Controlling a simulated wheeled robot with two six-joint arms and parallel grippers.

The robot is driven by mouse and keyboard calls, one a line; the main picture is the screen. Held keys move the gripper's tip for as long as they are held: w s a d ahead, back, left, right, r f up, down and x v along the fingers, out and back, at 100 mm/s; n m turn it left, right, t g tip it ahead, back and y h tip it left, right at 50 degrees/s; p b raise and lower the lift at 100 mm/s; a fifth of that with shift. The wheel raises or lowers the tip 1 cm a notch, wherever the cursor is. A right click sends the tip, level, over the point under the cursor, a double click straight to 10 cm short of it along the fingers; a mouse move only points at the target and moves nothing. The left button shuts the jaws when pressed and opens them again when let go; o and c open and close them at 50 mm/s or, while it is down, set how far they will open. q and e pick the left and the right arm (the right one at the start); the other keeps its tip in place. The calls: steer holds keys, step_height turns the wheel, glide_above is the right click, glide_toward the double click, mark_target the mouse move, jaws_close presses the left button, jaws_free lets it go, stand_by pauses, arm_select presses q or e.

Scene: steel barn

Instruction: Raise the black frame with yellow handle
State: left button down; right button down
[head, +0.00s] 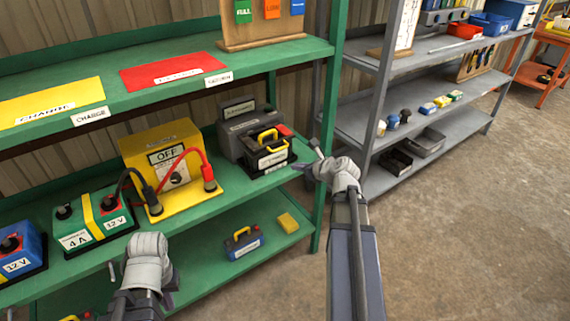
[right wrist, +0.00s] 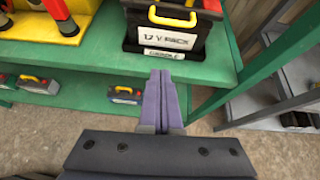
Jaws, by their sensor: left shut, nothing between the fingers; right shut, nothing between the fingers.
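The black frame with yellow handle (head: 268,152) sits on the green middle shelf, right of the yellow OFF box. Its front label reads 12 V PACK in the right wrist view (right wrist: 168,38), where its top is cut off. My right gripper (head: 303,167) is shut and empty, just in front of and below the frame's right side. In the right wrist view its purple fingers (right wrist: 162,80) point at the frame's front edge, apart from the handle. My left gripper (head: 148,262) is shut and empty in front of the lower left shelf; its fingertips are mostly hidden behind the wrist.
The yellow OFF box (head: 165,160) has red and black cables to a green 12 V battery (head: 98,222). A dark grey box (head: 240,122) stands behind the frame. A green post (head: 326,110) rises to its right. A blue case (head: 243,242) and yellow block (head: 288,222) lie below.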

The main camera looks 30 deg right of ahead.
steer(key=shift+s+d+m, duration=0.15)
steer(key=shift+d+m, duration=0.15)
steer(key=shift+d, duration=0.1)
steer(key=d+b+x, duration=0.1)
steer(key=b+x, duration=0.5)
steer(key=x, duration=0.4)
steer(key=shift+w+a+r+p, duration=0.15)
steer(key=shift+a+r+p, duration=0.05)
steer(key=shift+r+p, duration=0.55)
steer(key=shift+w+a+r+p, duration=0.2)
steer(key=shift+r+p, duration=0.4)
steer(key=shift+p, duration=0.3)
steer(key=shift+w+a+r+p, duration=0.1)
steer(key=shift+a+r+p, duration=0.1)
steer(key=shift+r+p, duration=0.55)
steer(key=shift+f, duration=0.1)
